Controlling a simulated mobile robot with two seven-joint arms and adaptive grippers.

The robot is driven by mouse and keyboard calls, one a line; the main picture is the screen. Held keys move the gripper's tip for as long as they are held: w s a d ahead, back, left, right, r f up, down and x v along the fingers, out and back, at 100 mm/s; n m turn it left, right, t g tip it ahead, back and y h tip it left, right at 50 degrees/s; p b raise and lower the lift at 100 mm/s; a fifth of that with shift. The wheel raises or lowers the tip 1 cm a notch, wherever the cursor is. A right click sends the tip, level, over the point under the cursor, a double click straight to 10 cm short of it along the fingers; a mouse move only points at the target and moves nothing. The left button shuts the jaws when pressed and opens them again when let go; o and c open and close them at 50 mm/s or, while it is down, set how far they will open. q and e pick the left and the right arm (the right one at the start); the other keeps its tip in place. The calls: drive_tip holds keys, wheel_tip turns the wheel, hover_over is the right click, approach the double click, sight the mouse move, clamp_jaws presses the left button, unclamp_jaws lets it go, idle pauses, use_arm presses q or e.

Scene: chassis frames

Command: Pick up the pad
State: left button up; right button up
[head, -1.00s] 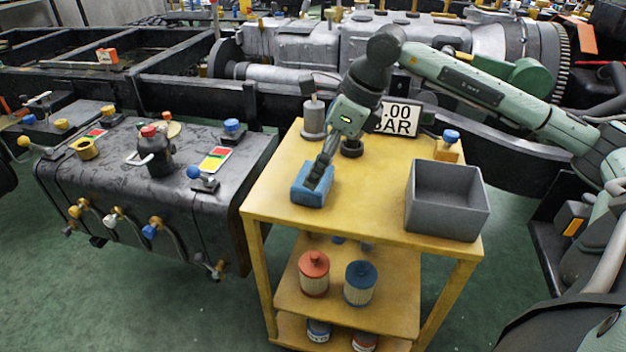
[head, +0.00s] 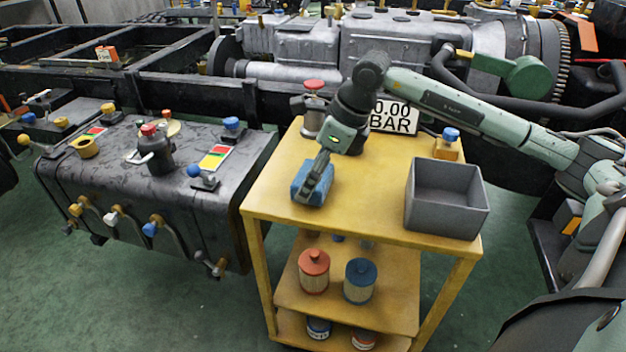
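The pad, a small blue block (head: 299,181), is on the left part of the yellow cart's (head: 375,215) top in the head view. My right gripper (head: 314,183) reaches down over it from above. A grey finger overlaps the pad's middle and right side, with blue showing on both sides of it. The fingers are seen nearly edge-on, so I cannot tell whether they are closed on the pad. No gap under the pad is visible. My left gripper is not in view.
A grey open bin (head: 447,205) stands on the cart's right side. A pressure sign (head: 394,117), a red-topped canister (head: 314,110) and a blue-knobbed part (head: 448,145) are at the back. A dark tank (head: 120,205) with knobs stands left. Filters sit on lower shelves.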

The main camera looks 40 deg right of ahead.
sight(304, 171)
drive_tip(key=shift+r, duration=0.65)
wheel_tip(304, 171, up, 3)
drive_tip(key=shift+w+r, duration=0.1)
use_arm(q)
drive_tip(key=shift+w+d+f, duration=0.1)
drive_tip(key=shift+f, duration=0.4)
use_arm(e)
drive_tip(key=w+a+r, duration=0.5)
drive_tip(key=a+r, duration=0.1)
drive_tip(key=a, duration=0.4)
drive_tip(key=shift+w+r, duration=0.3)
drive_tip(key=shift+w, duration=0.05)
